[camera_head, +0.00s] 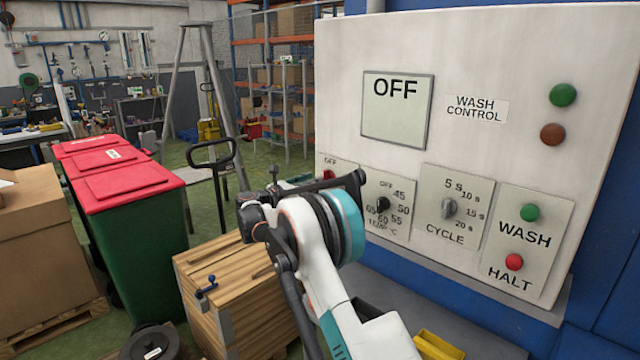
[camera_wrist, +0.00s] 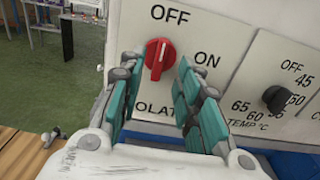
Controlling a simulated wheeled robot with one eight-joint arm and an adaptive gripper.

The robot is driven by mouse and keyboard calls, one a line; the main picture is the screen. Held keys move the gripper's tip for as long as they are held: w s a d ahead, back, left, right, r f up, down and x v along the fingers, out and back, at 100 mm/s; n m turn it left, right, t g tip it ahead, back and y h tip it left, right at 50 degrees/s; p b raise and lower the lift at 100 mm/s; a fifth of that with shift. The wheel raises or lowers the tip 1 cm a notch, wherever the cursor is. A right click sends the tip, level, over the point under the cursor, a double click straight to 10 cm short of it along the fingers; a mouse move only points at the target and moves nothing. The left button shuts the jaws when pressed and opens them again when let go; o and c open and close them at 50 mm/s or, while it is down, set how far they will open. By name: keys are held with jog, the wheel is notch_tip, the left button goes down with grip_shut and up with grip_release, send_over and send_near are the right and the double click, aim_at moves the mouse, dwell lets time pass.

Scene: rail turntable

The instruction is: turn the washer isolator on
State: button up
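The washer isolator is a red rotary knob (camera_wrist: 159,59) on a pale plate (camera_wrist: 218,30) marked OFF above it and ON to its right. The knob's grip stands close to upright, slightly tilted, towards OFF. In the head view, only a bit of the red knob (camera_head: 328,174) shows; my arm hides the rest of the plate. My gripper (camera_wrist: 158,80) is open in the wrist view, one teal-padded finger to the lower left of the knob and the other to its lower right. Whether either finger touches the knob I cannot tell.
Right of the isolator are a black temperature dial (camera_head: 382,204), a grey cycle dial (camera_head: 449,208), and green WASH (camera_head: 530,212) and red HALT (camera_head: 514,261) buttons. A wooden crate (camera_head: 235,295) and a red-lidded green bin (camera_head: 135,215) stand left of the panel.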

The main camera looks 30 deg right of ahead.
aim_at(326, 178)
jog(key=b+x, duration=0.1)
jog(key=x, duration=0.4)
grip_shut()
